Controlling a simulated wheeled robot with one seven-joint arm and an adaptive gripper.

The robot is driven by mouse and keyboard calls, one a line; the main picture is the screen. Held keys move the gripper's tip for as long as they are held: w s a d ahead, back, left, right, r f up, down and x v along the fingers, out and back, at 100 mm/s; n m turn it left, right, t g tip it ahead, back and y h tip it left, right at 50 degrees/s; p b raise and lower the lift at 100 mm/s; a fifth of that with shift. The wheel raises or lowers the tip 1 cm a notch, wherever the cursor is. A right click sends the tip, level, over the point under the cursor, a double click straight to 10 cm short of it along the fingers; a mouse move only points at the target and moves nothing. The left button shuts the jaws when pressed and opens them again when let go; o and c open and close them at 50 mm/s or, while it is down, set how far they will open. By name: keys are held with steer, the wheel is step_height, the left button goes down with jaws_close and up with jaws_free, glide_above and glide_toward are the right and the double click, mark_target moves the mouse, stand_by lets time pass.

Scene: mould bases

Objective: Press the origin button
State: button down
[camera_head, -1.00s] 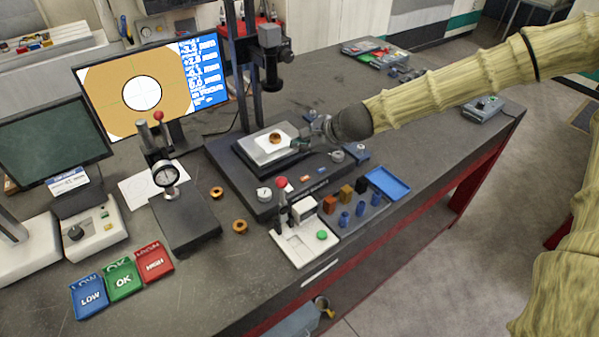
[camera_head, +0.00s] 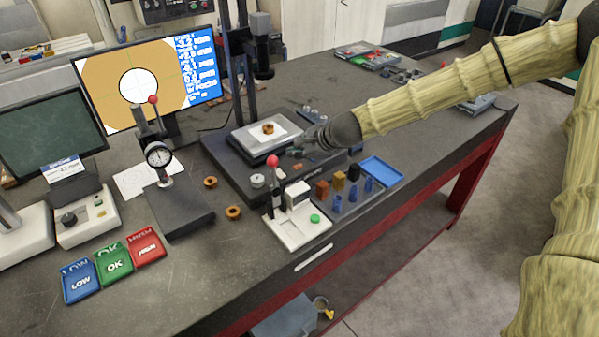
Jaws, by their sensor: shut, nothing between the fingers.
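My gripper (camera_head: 297,152) is shut and empty, pointing left at the front right of the measuring stand's stage (camera_head: 247,141). It is low over the dark stand base (camera_head: 222,163); whether it touches anything I cannot tell. A brown ring part (camera_head: 268,128) lies on the stage's pale plate. On the front of the base are a round silver knob (camera_head: 257,181) and a small orange-red button (camera_head: 298,167), just below my fingertips. No label reading origin is legible, and part of the base's right side is hidden by my gripper.
A dial gauge (camera_head: 159,155) and LOW (camera_head: 80,284), OK (camera_head: 114,266) and HIGH (camera_head: 147,250) bins stand left.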

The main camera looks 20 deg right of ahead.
mark_target(295, 166)
steer(key=shift+f, duration=0.35)
steer(key=shift+d+b+x, duration=0.25)
steer(key=shift+b+x, duration=0.05)
steer(key=shift+x, duration=0.9)
steer(key=shift+w+f, duration=0.1)
steer(key=shift+w, duration=0.15)
steer(key=shift+s+d+r, duration=0.15)
steer(key=shift+s+r, duration=0.3)
steer(key=shift+s, duration=0.2)
steer(key=shift+w+f, duration=0.3)
steer(key=shift+w, duration=0.15)
steer(key=shift+s+r, duration=0.2)
steer(key=shift+s, duration=0.05)
steer(key=shift+w+f, duration=0.1)
steer(key=shift+w, duration=0.05)
